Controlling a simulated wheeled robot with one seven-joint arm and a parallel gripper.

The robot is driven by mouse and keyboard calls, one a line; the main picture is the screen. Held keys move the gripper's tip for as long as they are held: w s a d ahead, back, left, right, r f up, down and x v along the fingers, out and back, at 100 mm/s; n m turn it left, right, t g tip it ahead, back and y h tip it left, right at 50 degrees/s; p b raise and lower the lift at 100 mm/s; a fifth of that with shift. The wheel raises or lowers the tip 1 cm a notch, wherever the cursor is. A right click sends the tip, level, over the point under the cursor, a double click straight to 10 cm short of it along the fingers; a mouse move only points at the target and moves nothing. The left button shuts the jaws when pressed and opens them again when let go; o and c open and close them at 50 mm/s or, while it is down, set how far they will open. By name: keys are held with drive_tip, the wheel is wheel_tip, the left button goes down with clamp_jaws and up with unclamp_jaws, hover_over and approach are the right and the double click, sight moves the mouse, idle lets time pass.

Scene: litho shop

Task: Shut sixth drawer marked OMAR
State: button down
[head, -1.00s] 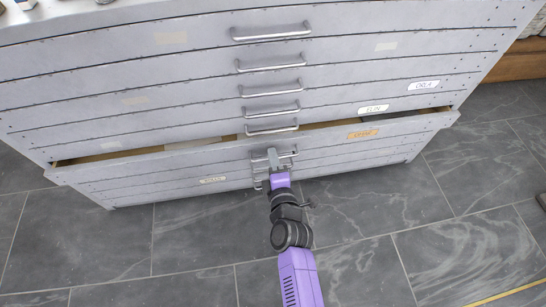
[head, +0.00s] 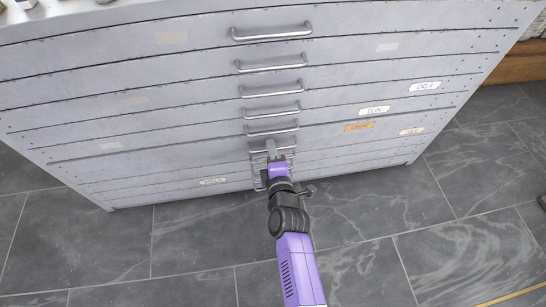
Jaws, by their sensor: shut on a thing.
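The sixth drawer (head: 330,136), with an orange label (head: 360,127) too small to read surely, is in the lower part of the grey cabinet in the head view. Its front now looks flush, or very nearly so, with the fronts around it, and no dark opening shows above it. My gripper (head: 271,150) is shut on this drawer's metal handle (head: 285,149), near the handle's middle. My wrist and gripper hide part of the handle and the handles below.
More closed drawers with bar handles (head: 271,32) lie above, and others lie below. White labels (head: 375,110) mark some fronts. The dark tiled floor (head: 400,200) in front is clear. A wooden ledge (head: 520,64) is at the far right.

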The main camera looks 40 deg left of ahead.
drive_tip(key=shift+w+a, duration=0.35)
drive_tip(key=c, duration=1.8)
unclamp_jaws()
drive_tip(key=shift+a, duration=0.1)
drive_tip(key=shift+r, duration=0.1)
drive_tip(key=shift+f+p+v, duration=0.15)
drive_tip(key=shift+p+v, duration=0.05)
drive_tip(key=shift+v, duration=1.75)
drive_tip(key=shift+f+p+v, duration=0.1)
drive_tip(key=shift+p+v, duration=0.1)
drive_tip(key=shift+v, duration=1.8)
